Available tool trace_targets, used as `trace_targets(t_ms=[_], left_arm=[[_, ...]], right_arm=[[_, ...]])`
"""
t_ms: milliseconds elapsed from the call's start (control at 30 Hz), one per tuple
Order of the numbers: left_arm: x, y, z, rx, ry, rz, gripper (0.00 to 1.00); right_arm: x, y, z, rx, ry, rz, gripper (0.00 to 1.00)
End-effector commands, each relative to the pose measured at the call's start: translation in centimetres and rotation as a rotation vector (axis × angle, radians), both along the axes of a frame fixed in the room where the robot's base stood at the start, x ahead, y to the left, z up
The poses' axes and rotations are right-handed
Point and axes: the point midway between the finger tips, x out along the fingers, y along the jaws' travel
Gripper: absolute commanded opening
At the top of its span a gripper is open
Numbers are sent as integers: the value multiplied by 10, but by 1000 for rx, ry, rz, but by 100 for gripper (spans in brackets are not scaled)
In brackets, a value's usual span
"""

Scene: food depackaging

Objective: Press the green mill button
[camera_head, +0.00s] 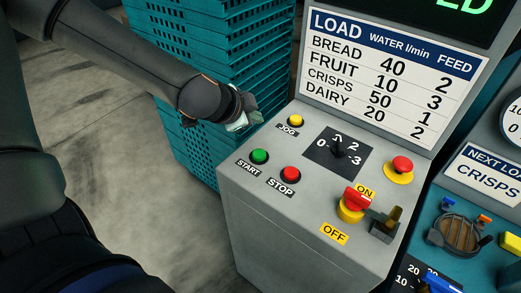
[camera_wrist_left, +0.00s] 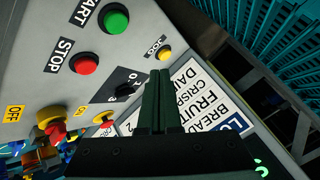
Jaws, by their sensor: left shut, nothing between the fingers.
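The green START button (camera_head: 260,156) sits on the sloped grey panel (camera_head: 262,205), left of the red STOP button (camera_head: 291,174). In the left wrist view the green button (camera_wrist_left: 115,18) is at the top, with the red button (camera_wrist_left: 84,63) below it. My left gripper (camera_head: 240,122) is at the panel's upper left edge in the head view, above the green button and left of the yellow JOG button (camera_head: 296,120). Its fingers (camera_wrist_left: 161,76) are shut with nothing between them and look apart from the green button. My right gripper is not in view.
A rotary dial (camera_head: 338,147), red mushroom button (camera_head: 401,164) and red-and-yellow ON/OFF switch (camera_head: 354,203) share the panel. A load chart (camera_head: 390,75) stands behind it. Stacked teal crates (camera_head: 215,55) are at the left. A teal console (camera_head: 470,210) is at the right.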

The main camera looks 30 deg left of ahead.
Motion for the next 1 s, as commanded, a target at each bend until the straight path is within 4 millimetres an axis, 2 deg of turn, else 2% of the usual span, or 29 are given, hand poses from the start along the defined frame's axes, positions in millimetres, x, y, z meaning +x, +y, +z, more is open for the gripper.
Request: trace_targets(t_ms=[167,367,800,1000], left_arm=[[0,0,-1,0,-1,-1,0],[0,0,-13,0,0,0,0],[0,0,-74,-1,0,1,0],[0,0,-88,-1,-1,0,0]], right_arm=[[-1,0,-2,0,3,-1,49],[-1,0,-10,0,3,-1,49],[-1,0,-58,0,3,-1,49],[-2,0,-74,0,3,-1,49]])
